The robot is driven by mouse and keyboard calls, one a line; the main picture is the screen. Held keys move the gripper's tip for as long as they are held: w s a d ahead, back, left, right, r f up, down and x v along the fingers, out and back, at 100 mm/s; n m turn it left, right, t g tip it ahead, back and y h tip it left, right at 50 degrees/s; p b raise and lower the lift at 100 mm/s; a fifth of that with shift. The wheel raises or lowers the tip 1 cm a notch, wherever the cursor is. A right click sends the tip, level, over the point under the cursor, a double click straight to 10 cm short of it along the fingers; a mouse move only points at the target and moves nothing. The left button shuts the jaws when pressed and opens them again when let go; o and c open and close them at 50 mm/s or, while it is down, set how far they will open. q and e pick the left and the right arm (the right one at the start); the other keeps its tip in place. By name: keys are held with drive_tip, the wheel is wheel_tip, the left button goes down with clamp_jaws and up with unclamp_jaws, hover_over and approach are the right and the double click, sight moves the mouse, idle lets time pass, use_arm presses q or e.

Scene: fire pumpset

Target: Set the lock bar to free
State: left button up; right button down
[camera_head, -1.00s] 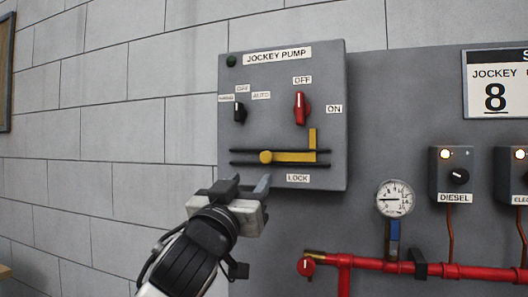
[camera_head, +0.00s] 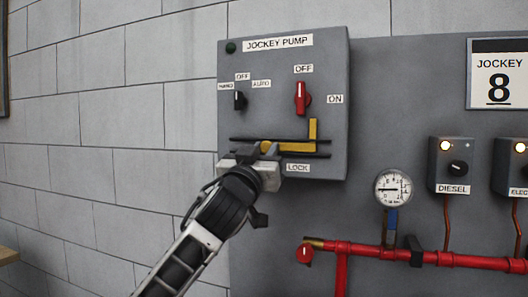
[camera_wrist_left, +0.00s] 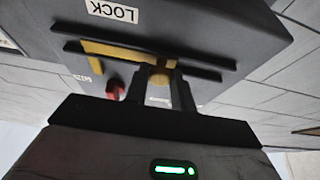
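The yellow L-shaped lock bar (camera_head: 294,147) lies between two dark rails on the front of the grey jockey pump box (camera_head: 331,80), above the LOCK label (camera_head: 298,168). Its upright arm is at the right end, below the red switch (camera_head: 302,98). My left gripper (camera_head: 258,150) is at the bar's left end and covers part of it. My right gripper is not in view.
The red switch points up toward OFF; a small black selector (camera_head: 239,100) is left of it. A gauge (camera_head: 393,188), red pipe (camera_head: 440,259) and diesel box (camera_head: 453,165) are to the right. The grey wall on the left is clear.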

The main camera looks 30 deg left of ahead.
use_arm(q)
clamp_jaws()
drive_tip(key=a, duration=0.2)
drive_tip(key=s+a, duration=0.1)
drive_tip(key=a, duration=0.1)
drive_tip(key=shift+a+f+b, duration=0.1)
drive_tip(key=shift+b, duration=0.2)
drive_tip(key=shift+o, duration=2)
unclamp_jaws()
drive_tip(key=shift+o, duration=1.3)
drive_tip(key=shift+a, duration=0.15)
